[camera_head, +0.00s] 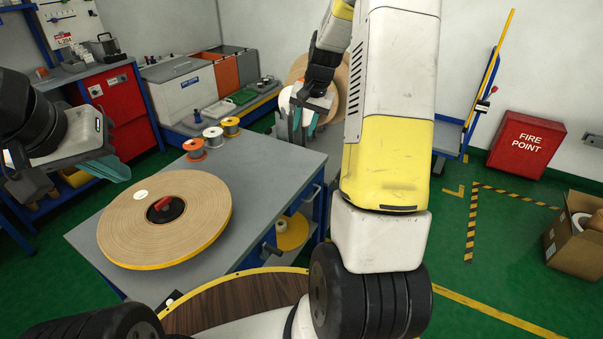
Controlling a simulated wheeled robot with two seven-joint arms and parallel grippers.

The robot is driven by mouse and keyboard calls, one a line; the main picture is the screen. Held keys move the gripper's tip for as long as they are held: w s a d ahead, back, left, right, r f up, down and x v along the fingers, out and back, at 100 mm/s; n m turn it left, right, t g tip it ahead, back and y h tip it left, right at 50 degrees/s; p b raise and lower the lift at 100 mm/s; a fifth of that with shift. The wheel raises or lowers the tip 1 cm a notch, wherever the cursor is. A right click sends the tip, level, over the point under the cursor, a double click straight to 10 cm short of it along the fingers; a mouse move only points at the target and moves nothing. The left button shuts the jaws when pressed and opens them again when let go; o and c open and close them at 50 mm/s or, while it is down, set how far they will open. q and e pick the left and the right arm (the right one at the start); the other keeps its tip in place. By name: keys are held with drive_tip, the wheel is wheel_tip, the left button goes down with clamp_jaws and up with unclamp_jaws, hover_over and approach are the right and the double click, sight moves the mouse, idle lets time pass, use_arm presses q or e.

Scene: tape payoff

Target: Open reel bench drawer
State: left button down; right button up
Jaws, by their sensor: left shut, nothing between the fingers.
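The reel bench (255,165) is a grey-topped table with blue legs in the middle left. A drawer-like front with a small pale handle (311,193) shows at its right end; it appears flush with the bench. My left gripper (112,169) is over the bench's far left side, above the top and apart from the handle. It is shut and empty. My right gripper (305,121) hangs beyond the bench's far right corner, its teal fingers apart with nothing clear between them. The handle lies below it, nearer to me.
A large tan tape reel (120,225) lies on the bench top, with several small spools (213,137) at its back edge. A yellow reel (292,232) sits under the top. Bins (185,85) stand behind. Green floor at right is mostly clear, with a cardboard box (573,250).

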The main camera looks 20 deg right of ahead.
drive_tip(key=w+d+f+m+g, duration=0.1)
drive_tip(key=w+d+f, duration=0.15)
drive_tip(key=f, duration=0.45)
drive_tip(key=w+d+f+m, duration=0.1)
drive_tip(key=w+d+f, duration=0.15)
drive_tip(key=f, duration=0.35)
drive_tip(key=m, duration=0.1)
approach(316, 193)
drive_tip(key=shift+g, duration=0.3)
drive_tip(key=f, duration=0.2)
drive_tip(key=w+f, duration=0.1)
drive_tip(key=f, duration=0.2)
drive_tip(key=a+f, duration=0.1)
drive_tip(key=f, duration=0.1)
drive_tip(key=shift+w+f, duration=0.2)
drive_tip(key=shift+w, duration=0.15)
clamp_jaws()
